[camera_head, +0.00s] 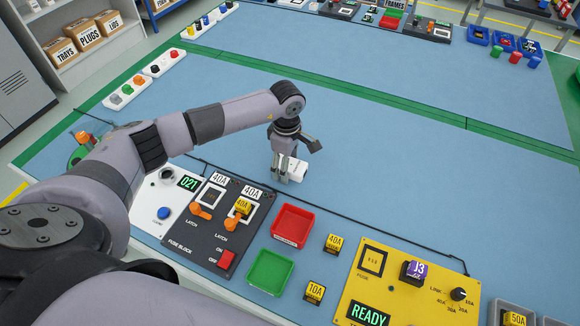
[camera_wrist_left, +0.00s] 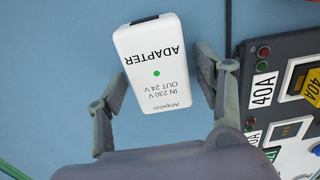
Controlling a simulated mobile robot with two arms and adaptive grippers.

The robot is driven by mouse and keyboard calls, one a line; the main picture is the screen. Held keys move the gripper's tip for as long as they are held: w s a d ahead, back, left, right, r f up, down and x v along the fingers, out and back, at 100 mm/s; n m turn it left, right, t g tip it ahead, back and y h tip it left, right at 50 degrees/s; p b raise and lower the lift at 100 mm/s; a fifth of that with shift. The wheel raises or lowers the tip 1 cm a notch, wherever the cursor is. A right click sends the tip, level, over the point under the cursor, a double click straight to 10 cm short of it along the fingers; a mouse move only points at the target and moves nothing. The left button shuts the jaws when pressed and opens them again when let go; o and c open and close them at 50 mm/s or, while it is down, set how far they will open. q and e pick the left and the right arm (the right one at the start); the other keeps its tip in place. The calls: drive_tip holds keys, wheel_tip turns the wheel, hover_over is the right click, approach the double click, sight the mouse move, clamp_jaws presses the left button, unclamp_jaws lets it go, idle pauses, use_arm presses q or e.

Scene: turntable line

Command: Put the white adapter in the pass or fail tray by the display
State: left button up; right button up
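The white adapter (camera_head: 291,170) is over the blue table behind the fuse block, under my left gripper (camera_head: 289,160). In the left wrist view the adapter (camera_wrist_left: 155,62) lies between the two fingers of my left gripper (camera_wrist_left: 165,60), its printed face toward the camera with a green dot. The left finger looks close against its side. A narrow gap seems to show at the right finger, so I cannot tell whether it is gripped or resting on the table. A red tray (camera_head: 309,215) and a green tray (camera_head: 252,277) stand empty near the yellow panel. My right gripper is not in view.
The yellow panel (camera_head: 408,313) carries a READY display (camera_head: 369,313). The dark fuse block (camera_head: 190,236) lies left of the trays. Loose yellow fuses (camera_head: 333,243) sit beside the trays, and a dark cable runs behind them. The table's middle is clear.

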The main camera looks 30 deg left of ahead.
use_arm(q)
drive_tip(key=c, duration=1.3)
